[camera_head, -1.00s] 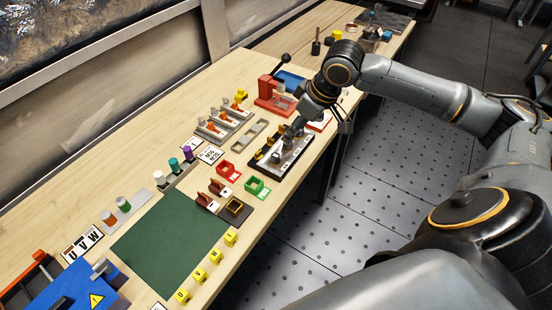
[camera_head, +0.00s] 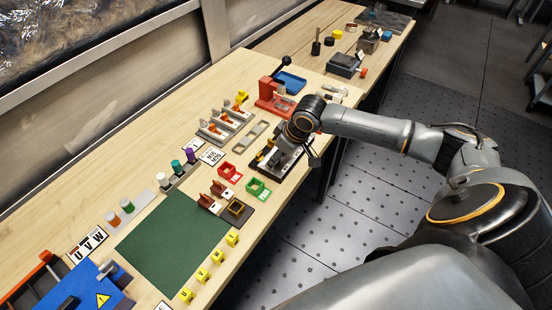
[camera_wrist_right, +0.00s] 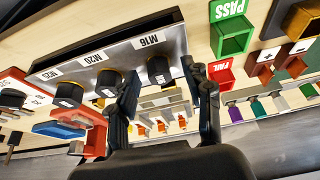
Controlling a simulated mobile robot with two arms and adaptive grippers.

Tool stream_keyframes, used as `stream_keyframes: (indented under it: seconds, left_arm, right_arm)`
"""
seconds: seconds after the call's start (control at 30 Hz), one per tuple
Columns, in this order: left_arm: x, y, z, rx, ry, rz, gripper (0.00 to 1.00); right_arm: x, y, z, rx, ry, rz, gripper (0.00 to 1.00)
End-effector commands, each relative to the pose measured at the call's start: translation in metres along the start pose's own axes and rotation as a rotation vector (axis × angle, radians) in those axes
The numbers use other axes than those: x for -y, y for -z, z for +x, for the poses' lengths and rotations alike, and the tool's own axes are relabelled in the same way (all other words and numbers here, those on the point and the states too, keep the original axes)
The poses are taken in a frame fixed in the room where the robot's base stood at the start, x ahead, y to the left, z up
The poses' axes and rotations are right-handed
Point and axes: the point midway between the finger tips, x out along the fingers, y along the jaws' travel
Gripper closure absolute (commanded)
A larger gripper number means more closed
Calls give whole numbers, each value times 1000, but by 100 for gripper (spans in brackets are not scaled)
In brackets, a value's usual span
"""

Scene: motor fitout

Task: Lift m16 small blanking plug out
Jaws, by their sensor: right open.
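A rack with a metal plate and black base (camera_head: 265,168) stands near the table's right edge; my right arm partly covers it. In the right wrist view its labelled plate (camera_wrist_right: 115,55) reads M16, M20 and M25. The plug by the M16 label (camera_wrist_right: 158,70) is a black knob with a pale tag, seated in the rack. Other similar plugs (camera_wrist_right: 108,83) sit along the same row. My right gripper (camera_wrist_right: 167,92) is open and empty, its fingers either side of the line to the M16 plug, apart from it. My left gripper is not in view.
A green PASS bin (camera_head: 258,188) and a red FAIL bin (camera_head: 230,171) stand beside the rack. A red press (camera_head: 275,95) with a black lever stands behind. A green mat (camera_head: 172,240) lies clear toward the front left.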

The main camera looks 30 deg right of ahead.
Motion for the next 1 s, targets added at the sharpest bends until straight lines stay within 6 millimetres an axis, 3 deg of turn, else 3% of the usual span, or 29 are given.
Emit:
stream_keyframes:
  seconds: [0.23, 0.43, 0.83, 1.0]
  left_arm:
    - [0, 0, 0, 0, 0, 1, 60]
    - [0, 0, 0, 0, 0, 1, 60]
    - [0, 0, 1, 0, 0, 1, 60]
    - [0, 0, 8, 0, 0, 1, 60]
  right_arm:
    - [0, 0, 2, 0, -1, 0, 52]
    - [0, 0, 2, 0, 0, 0, 93]
    - [0, 0, 0, 0, -1, 0, 94]
    - [-1, 5, -10, -1, -1, 0, 94]
